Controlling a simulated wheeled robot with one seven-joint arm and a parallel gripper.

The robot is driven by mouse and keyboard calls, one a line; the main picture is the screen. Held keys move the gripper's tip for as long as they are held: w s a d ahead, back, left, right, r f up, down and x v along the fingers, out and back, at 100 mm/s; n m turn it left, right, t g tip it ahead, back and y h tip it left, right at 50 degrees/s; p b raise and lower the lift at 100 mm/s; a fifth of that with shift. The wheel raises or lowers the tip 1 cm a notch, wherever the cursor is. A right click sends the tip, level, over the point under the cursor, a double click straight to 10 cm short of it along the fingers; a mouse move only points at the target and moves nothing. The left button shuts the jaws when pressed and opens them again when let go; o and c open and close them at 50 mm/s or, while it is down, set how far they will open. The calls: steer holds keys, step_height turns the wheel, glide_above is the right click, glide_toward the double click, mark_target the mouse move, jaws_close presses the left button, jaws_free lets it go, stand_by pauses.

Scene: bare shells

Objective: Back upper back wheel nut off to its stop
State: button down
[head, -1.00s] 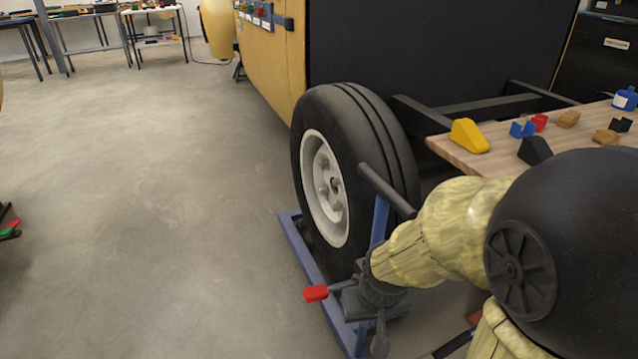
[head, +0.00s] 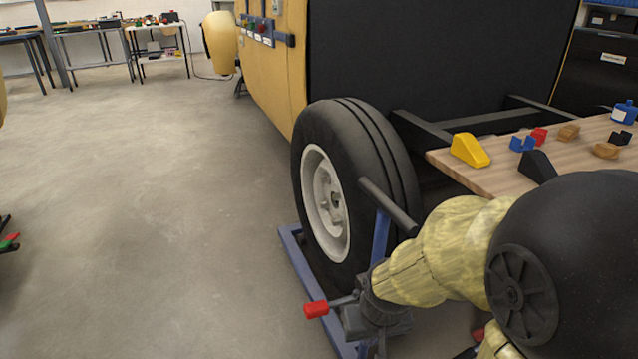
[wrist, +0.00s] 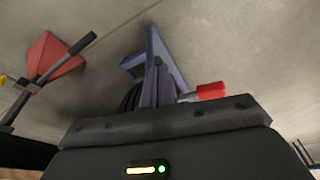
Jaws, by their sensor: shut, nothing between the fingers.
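The wheel is a black tyre (head: 365,165) with a pale rim (head: 326,205), standing upright in the head view. Small nuts sit around its hub, with a darker part (head: 335,199) near the centre. They are too small to tell the upper back wheel nut apart. My gripper (head: 380,344) points down at the lower right of the wheel, outside the rim and apart from the nuts. Its fingers (wrist: 157,88) are together and empty in the wrist view. The wheel's lower right part is hidden behind my arm and a blue post.
A blue floor frame (head: 300,262) surrounds the wheel's foot. A red-ended lever (head: 316,309) and a dark bar (head: 388,205) stick out close to my gripper. A wooden table (head: 485,181) with small blocks stands right.

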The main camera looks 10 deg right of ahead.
steer(key=w+p+v, duration=0.2)
steer(key=p+v, duration=0.9)
steer(key=shift+w+r, duration=0.25)
steer(key=shift+r, duration=0.2)
steer(key=shift+f, duration=0.1)
